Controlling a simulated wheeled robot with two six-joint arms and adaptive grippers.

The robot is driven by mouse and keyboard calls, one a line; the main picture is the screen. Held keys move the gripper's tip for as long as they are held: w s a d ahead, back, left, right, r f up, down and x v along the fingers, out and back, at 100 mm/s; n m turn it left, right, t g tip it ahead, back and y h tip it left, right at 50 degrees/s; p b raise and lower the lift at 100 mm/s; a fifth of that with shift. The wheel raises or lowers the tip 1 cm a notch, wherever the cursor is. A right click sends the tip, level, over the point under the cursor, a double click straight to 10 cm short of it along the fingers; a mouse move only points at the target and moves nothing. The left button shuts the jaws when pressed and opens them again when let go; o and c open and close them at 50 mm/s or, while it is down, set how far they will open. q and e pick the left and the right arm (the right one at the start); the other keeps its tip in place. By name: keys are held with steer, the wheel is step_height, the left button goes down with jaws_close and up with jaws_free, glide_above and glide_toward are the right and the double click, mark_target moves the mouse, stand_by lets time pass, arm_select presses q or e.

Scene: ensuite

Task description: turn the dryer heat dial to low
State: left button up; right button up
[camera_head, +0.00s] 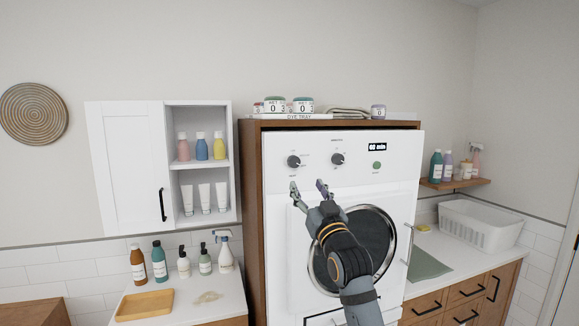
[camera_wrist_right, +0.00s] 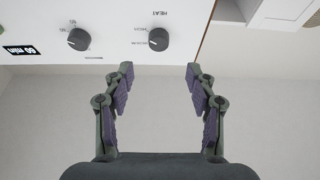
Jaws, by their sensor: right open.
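The white dryer (camera_head: 400,185) stands in the wooden surround, its control panel on top. The heat dial (camera_head: 293,161) is the black knob at the panel's left; in the right wrist view the heat dial (camera_wrist_right: 158,39) lies straight ahead between the fingertips' lines, with small print beside it. Its exact setting is too small to read. My right gripper (camera_head: 308,188) is open and empty, in front of the panel just below the dial; in the wrist view its fingers (camera_wrist_right: 160,72) are spread, apart from the knob. My left gripper is out of view.
A second black dial (camera_head: 338,159) is close to the right of the heat dial, with a green button (camera_head: 376,166) and display (camera_head: 377,147) beyond. The round door (camera_head: 385,235) is below, partly behind my right arm. An open-shelved white cabinet (camera_head: 125,165) hangs left.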

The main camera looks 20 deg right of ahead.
mark_target(295, 164)
steer(key=p+x, duration=0.5)
steer(key=x, duration=0.4)
steer(key=shift+w+r, duration=0.15)
steer(key=shift+r, duration=0.05)
steer(key=shift+w+p, duration=0.3)
steer(key=shift+p, duration=0.05)
steer(key=shift+w+d+f, duration=0.1)
steer(key=shift+w+d, duration=0.05)
steer(key=shift+w, duration=0.05)
steer(key=shift+c, duration=0.3)
